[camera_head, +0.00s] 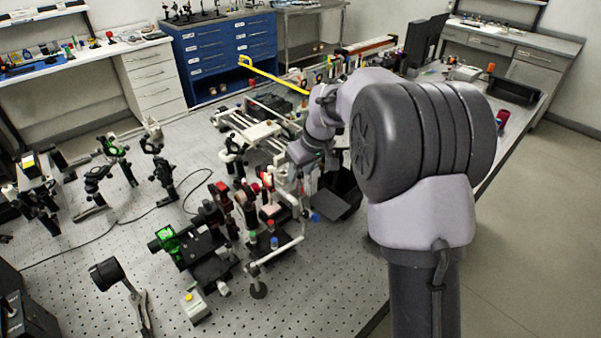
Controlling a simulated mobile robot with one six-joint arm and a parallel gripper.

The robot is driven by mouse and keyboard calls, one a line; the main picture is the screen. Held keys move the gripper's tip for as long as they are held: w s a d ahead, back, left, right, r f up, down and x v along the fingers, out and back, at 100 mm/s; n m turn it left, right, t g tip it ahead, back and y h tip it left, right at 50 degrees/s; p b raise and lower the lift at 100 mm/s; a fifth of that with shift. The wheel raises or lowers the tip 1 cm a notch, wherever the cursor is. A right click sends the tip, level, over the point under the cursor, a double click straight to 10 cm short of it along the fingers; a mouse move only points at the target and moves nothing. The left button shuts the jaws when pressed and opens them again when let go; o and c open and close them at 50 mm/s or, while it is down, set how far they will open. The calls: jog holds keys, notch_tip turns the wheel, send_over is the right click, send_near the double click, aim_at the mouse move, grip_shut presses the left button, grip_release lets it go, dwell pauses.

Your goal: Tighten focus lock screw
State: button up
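My arm reaches from the right over the optical bench, and its wrist points down. My gripper (298,182) is at the end of the wrist, just above a crowded cluster of optical mounts. It is small and partly lost among the parts, so I cannot tell whether its fingers are open or shut or whether they touch anything. The cluster of mounts (262,215) has black posts, red and blue knobs and white tubes. I cannot make out which small part is the focus lock screw.
The perforated optical table (100,235) holds several black lens mounts at left. A green-lit device (168,240) and a small box with a yellow button (194,304) stand in front. Blue drawers (206,62) stand at the back. The front right table area is bare.

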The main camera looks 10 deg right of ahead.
grip_shut()
